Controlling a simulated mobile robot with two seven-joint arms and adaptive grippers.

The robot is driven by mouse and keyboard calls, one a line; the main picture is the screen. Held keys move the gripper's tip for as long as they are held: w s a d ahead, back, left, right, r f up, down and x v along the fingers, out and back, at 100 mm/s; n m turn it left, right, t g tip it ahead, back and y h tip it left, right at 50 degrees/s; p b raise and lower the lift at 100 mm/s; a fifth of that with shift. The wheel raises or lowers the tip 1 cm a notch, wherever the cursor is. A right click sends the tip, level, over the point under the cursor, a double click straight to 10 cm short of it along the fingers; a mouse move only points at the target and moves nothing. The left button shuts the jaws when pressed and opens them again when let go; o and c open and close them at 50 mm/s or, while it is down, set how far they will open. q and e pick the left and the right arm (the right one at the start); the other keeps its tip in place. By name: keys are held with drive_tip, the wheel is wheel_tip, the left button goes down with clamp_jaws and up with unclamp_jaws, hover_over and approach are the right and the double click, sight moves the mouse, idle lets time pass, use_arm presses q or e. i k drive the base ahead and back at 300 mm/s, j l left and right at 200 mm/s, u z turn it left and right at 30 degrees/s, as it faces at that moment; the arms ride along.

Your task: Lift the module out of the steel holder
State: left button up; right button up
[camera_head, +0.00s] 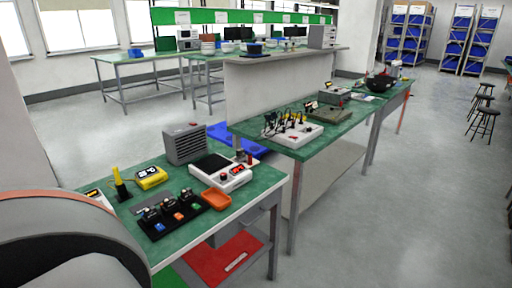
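I cannot make out for certain which thing is the steel holder or the module. On the near green-topped bench (262,184), a black board (165,229) carries several small dark parts and blue, orange and green blocks. A small upright metallic item (240,155) stands at the back of the white device with a red display (222,172); it is too small to tell what it is. Neither of my grippers is in view. A large rounded grey and white part at the lower left, probably mine, hides the near left end of the bench.
A grey vented box (186,144), a yellow meter (150,177), a yellow-topped stand (120,186) and an orange tray (216,199) crowd the near bench. A second bench (262,131) with equipment adjoins behind. The floor at right is clear (420,200), with stools (484,121) and blue-bin shelves (408,37) beyond.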

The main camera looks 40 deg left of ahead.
sight(241, 153)
drive_tip(key=i+l+u, duration=0.1)
drive_tip(key=i+u, duration=0.3)
drive_tip(key=i+l+u, duration=0.4)
drive_tip(key=i, duration=0.15)
drive_tip(key=i+l+u, duration=0.25)
drive_tip(key=i+u, duration=0.15)
drive_tip(key=i+l+u, duration=0.4)
drive_tip(key=l, duration=0.15)
